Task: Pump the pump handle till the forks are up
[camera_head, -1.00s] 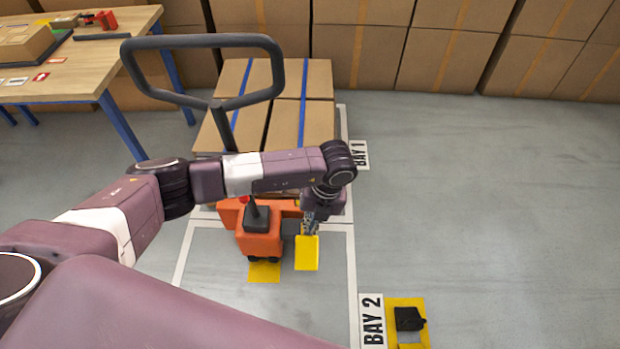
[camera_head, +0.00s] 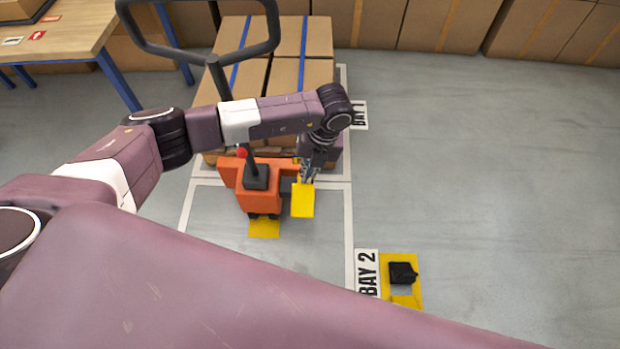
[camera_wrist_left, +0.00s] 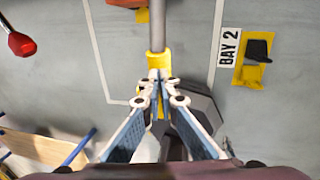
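The pallet truck has an orange body (camera_head: 258,187) and a large black steering loop (camera_head: 262,48) that rises toward me. The pump handle shows in the left wrist view as a grey rod with a yellow end (camera_wrist_left: 156,64). In the head view its yellow end (camera_head: 303,200) is right of the orange body. My left gripper (camera_head: 308,176) is at this yellow end. In the left wrist view its fingers (camera_wrist_left: 157,82) are closed together around the yellow end. The forks are hidden under the loaded pallet, so their height cannot be told. My right gripper is not in view.
Strapped cartons (camera_head: 300,75) sit on the truck in Bay 1. A red-tipped lever (camera_wrist_left: 22,43) is at the left wrist view's edge. A wooden table (camera_head: 80,32) stands left. A black block (camera_head: 402,272) lies on a yellow floor mark by Bay 2. The right floor is clear.

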